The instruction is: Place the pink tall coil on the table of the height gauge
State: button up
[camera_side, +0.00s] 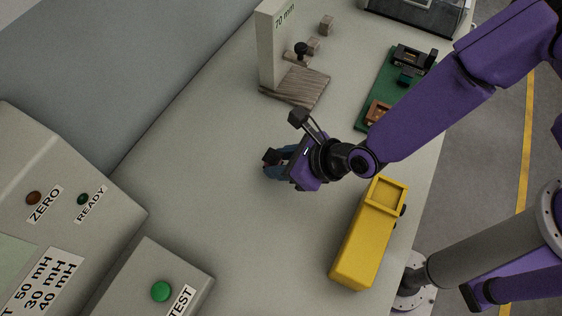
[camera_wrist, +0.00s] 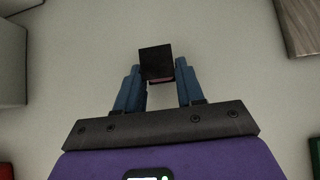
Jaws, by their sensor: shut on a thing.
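My gripper (camera_side: 280,162) is above the bench near the middle of the side view. In the wrist view its blue fingers (camera_wrist: 157,88) are on either side of a dark, square-topped block with a thin pinkish band, which I take to be the pink tall coil (camera_wrist: 156,62). Its dark end (camera_side: 271,156) shows at the fingertips in the side view; most of it is hidden. The height gauge has a pale upright plate marked 70 mm (camera_side: 272,50) and a wooden table (camera_side: 302,88) at its foot. The gauge table is apart from my gripper, farther up the picture.
A green board with parts (camera_side: 376,100) is at the upper right. Small wooden blocks (camera_side: 326,25) stand behind the gauge. Grey consoles, one with a green TEST button (camera_side: 161,292), fill the lower left. The bench left of the gripper is clear.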

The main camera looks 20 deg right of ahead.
jog(key=w+d+f+v, duration=0.1)
jog(key=d+v, duration=0.1)
jog(key=v, duration=1.6)
jog(key=w+a+f+m+t+h, duration=0.1)
jog(key=w+a+m+t+h, duration=0.2)
jog(key=w+a+m+h, duration=0.65)
jog(key=w+a+f+m+g+h, duration=0.1)
jog(key=f+m, duration=0.1)
jog(key=f, duration=0.1)
jog(key=w+a+f+m+g+h, duration=0.1)
jog(key=w+f+m, duration=0.1)
jog(key=m, duration=0.1)
jog(key=w+a+f+m+h, duration=0.1)
jog(key=w+f+m, duration=0.1)
jog(key=f+m, duration=0.1)
jog(key=shift+w+a+f+g, duration=0.1)
jog(key=shift+a+f+g, duration=0.3)
jog(key=shift+d+f, duration=0.1)
jog(key=shift+f, duration=0.05)
jog(key=shift+m, duration=0.25)
jog(key=w+d, duration=1)
jog(key=shift+w, duration=0.15)
jog(key=w+d, duration=0.2)
jog(key=shift+w+d, duration=0.25)
jog(key=shift+d, duration=0.1)
jog(key=shift+s+a+f, duration=0.1)
jog(key=shift+f, duration=0.7)
jog(key=shift+f, duration=0.15)
